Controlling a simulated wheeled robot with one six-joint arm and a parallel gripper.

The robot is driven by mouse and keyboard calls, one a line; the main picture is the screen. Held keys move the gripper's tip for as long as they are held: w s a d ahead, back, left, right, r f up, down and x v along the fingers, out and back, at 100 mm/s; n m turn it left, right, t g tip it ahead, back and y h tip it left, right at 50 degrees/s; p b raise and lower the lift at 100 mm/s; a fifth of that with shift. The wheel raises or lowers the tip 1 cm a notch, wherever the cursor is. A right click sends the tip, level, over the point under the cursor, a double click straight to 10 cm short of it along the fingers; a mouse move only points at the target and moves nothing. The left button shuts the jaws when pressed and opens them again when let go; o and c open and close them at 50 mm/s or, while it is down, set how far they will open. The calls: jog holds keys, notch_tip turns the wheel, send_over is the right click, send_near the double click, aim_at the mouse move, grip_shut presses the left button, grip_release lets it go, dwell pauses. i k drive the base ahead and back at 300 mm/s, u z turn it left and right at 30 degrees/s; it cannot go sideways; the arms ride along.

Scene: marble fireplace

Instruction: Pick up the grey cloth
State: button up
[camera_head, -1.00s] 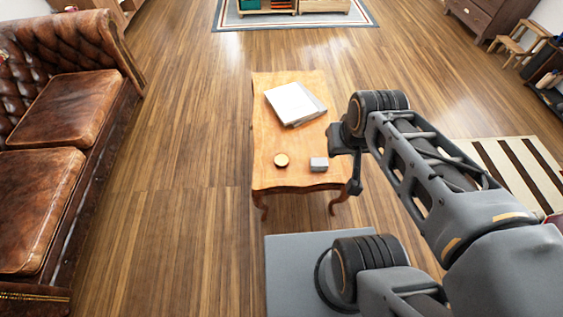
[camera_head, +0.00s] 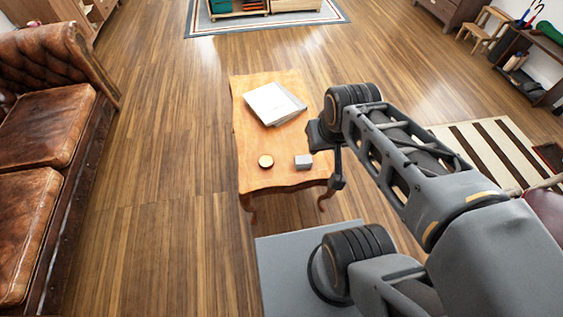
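A small grey block-like item (camera_head: 303,162), which may be the grey cloth folded up, lies on the near right part of the wooden table (camera_head: 252,105). It is too small to tell if it is cloth. My gripper (camera_head: 338,184) hangs at the table's right edge, just right of the grey item and apart from it in the picture. Its fingers are small and dark, and I cannot tell whether they are open or shut. Nothing is seen held in it.
A round wooden-looking piece (camera_head: 265,161) lies left of the grey item. White books or papers (camera_head: 273,104) lie toward the table's far end. A brown leather sofa (camera_head: 40,130) stands at left, with clear floor (camera_head: 165,150) between. A striped rug (camera_head: 490,150) lies at right.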

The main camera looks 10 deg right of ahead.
aim_at(301, 162)
jog(key=u, duration=0.95)
jog(key=i, duration=0.55)
jog(key=z, duration=0.7)
